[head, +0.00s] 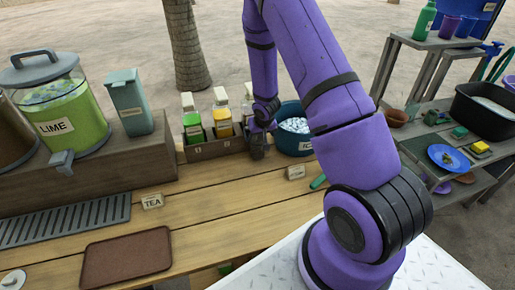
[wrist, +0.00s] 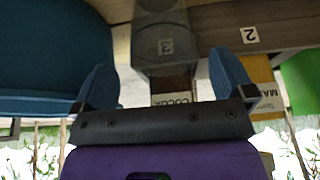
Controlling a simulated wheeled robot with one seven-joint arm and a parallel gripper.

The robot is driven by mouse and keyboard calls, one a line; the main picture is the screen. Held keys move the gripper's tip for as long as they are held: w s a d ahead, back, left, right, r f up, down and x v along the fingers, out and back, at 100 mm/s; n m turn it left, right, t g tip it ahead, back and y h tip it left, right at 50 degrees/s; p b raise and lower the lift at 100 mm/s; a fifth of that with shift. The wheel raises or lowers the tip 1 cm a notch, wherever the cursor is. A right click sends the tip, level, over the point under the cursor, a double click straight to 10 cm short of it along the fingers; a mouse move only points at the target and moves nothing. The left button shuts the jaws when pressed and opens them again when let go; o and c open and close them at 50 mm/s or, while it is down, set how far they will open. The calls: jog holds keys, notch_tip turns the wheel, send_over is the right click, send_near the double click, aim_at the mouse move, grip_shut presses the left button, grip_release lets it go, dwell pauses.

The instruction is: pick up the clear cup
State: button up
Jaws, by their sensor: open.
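A see-through greyish shape that looks like the clear cup (wrist: 150,62) is between the spread fingers of my gripper (wrist: 162,62) in the wrist view. The label "3" shows dimmed through it. I cannot tell whether either finger touches it. In the head view my gripper (head: 259,143) is low at the front right of the bottle rack, beside the ice tub. The cup cannot be made out clearly there, because my wrist covers that spot.
The wooden rack (head: 215,148) holds several bottles behind my gripper. The blue ice tub (head: 291,138) is close on its right and shows in the wrist view (wrist: 50,60). A lime dispenser (head: 68,115) and brown tray (head: 126,255) are at left.

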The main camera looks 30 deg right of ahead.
aim_at(257, 138)
jog(key=shift+w+x, duration=0.2)
jog(key=shift+x, duration=1.2)
jog(key=shift+w+x, duration=0.15)
jog(key=shift+x, duration=1.25)
jog(key=shift+r, duration=0.15)
jog(key=c, duration=1.1)
jog(key=shift+o, duration=0.2)
jog(key=shift+r, duration=0.1)
notch_tip(257, 138, up, 4)
jog(key=shift+f, duration=0.2)
jog(key=s+a+r, duration=0.1)
jog(key=s+a, duration=0.3)
jog(key=s, duration=1.1)
jog(key=shift+s+a, duration=0.25)
